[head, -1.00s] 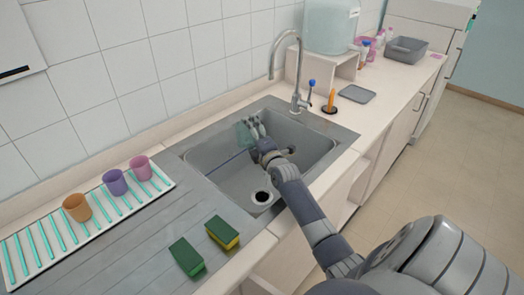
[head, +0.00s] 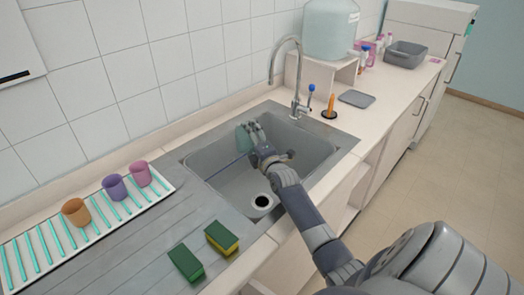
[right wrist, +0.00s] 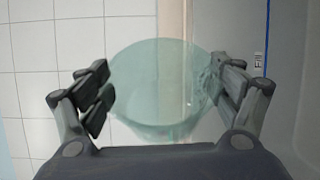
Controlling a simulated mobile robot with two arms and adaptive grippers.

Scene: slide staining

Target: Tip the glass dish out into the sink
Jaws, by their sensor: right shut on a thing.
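The glass dish (head: 243,137) is pale green and see-through. It is held over the back left part of the grey sink (head: 215,156), and it looks tilted on its side. My right gripper (head: 255,135) is shut on it. In the right wrist view the dish (right wrist: 160,85) sits between the two fingers of my right gripper (right wrist: 160,90), with its round outline facing the camera. I cannot tell whether any liquid is in it. My left gripper is not in view.
The tap (head: 297,75) stands behind the sink, and the drain (head: 262,201) is in its floor. Sponges (head: 222,238) lie on the drainboard. A rack (head: 50,243) holds three cups at the left. A water container (head: 330,28) stands on a shelf at the back.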

